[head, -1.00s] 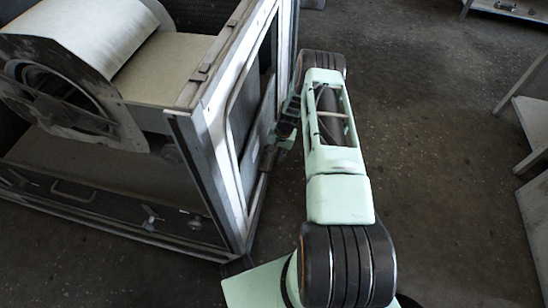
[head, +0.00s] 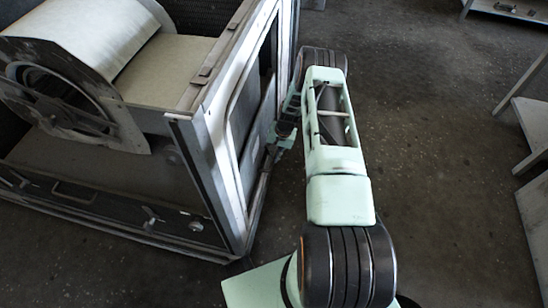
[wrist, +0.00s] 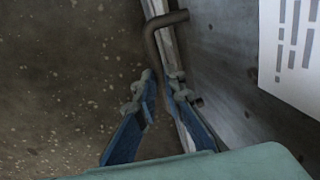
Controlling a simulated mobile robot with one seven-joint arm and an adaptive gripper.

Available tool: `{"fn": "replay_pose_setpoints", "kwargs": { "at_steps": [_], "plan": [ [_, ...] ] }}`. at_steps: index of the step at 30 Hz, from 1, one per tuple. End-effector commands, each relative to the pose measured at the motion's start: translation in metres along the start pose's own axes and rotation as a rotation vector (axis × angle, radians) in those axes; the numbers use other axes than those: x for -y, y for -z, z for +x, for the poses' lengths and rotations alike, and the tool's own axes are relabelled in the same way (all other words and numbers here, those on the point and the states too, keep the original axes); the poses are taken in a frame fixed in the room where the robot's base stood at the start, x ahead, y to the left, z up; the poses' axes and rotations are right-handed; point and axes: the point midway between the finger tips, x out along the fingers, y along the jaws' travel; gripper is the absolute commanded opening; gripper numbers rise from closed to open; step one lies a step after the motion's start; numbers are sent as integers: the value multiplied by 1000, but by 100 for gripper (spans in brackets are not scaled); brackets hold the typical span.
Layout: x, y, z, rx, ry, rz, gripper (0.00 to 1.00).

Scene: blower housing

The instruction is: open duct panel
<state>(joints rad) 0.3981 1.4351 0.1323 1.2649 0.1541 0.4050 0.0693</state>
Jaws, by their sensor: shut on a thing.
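The duct panel is a grey sheet in the housing's right side in the head view (head: 253,142). In the wrist view the panel (wrist: 225,75) fills the right, with a white printed label on it. A dark bent bar handle (wrist: 149,42) stands at the panel's left edge. My gripper (wrist: 163,88) has its two blue fingers on either side of the handle and is shut on it. In the head view my gripper (head: 280,137) is close against the panel side, and the arm hides part of it. The exact finger contact is hard to see.
The blower housing (head: 180,120) has a metal frame, with a rounded blower (head: 75,40) inside. Open concrete floor (head: 430,150) lies right of my arm. A grey bench or shelf (head: 530,120) stands at the far right, and another low shelf (head: 510,10) at the top right.

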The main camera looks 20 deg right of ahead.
Motion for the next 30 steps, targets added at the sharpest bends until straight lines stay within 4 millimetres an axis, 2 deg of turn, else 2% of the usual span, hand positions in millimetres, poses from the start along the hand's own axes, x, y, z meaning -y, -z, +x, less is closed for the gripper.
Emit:
{"fn": "replay_pose_setpoints", "kwargs": {
  "at_steps": [1, 5, 18, 24, 30],
  "plan": [
    [3, 1, -15, 0, 0, 0, 0],
    [10, 1, -48, 0, 0, 0, 0],
    [38, 2, -192, -2, 1, -1, 0],
    [48, 2, -242, -2, 1, -1, 0],
    [54, 2, -271, -1, 0, 1, 0]
  ]
}}
